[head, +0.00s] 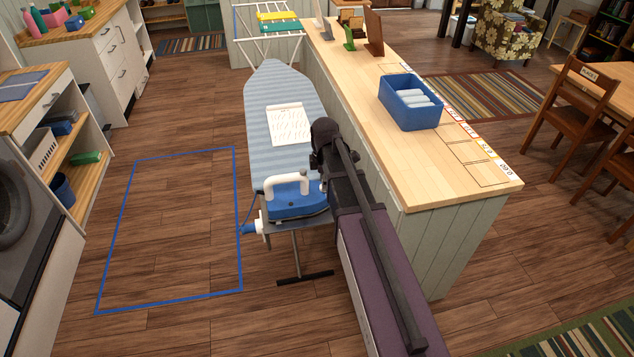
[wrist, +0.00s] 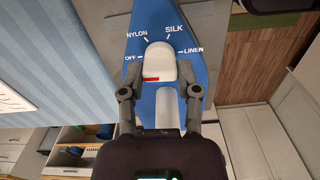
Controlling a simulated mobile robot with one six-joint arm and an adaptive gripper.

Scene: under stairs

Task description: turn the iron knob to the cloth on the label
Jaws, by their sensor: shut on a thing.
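The iron (head: 303,206) is blue with a white handle (head: 288,181) and sits at the near end of the ironing board (head: 270,90). In the wrist view its white knob (wrist: 160,60) has a red mark low on its left part. OFF, NYLON, SILK and LINEN are printed around the knob from left to right; I cannot tell surely which word it points at. My gripper (wrist: 160,73) is shut on the knob, one finger on each side. In the head view my arm hides the gripper. A white sheet (head: 289,124) with writing too small to read lies on the board.
A long wooden counter (head: 455,150) stands right of the board, with a blue bin (head: 411,105) of rolled cloths on it. A blue outline (head: 170,226) marks clear floor on the left. A drying rack (head: 275,25) stands behind the board.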

